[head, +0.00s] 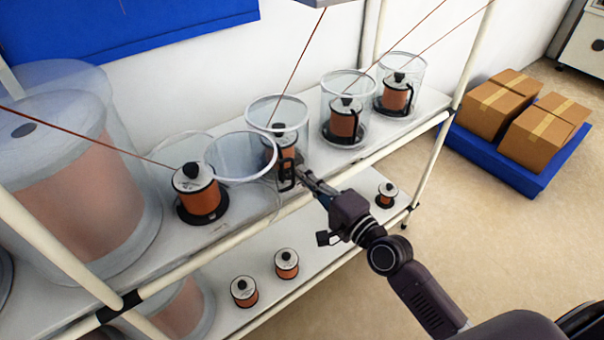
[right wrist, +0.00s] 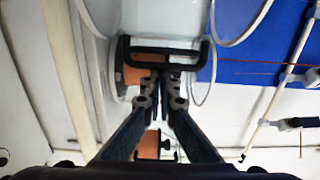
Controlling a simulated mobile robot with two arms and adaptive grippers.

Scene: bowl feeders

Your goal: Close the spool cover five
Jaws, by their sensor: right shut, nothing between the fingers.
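A row of copper spools stands on the upper shelf in the head view. One spool (head: 200,192) stands uncovered at its front, and a clear cover (head: 240,160) stands swung out to its right. The neighbouring spool (head: 281,143) stands inside another clear cover (head: 277,108). A black handle (head: 286,174) is in front of these two covers; overlap hides which one it belongs to. My right gripper (head: 304,177) is shut and empty at this handle. In the right wrist view the handle (right wrist: 160,43) lies just before the closed fingertips (right wrist: 161,80). My left gripper is out of view.
Two more covered spools (head: 344,119) (head: 395,96) stand to the right. Large clear drums (head: 70,185) fill the left. Loose spools (head: 287,264) sit on the lower shelf. Thin wires cross above. Boxes (head: 500,104) rest on a blue pallet (head: 500,160); the floor between is clear.

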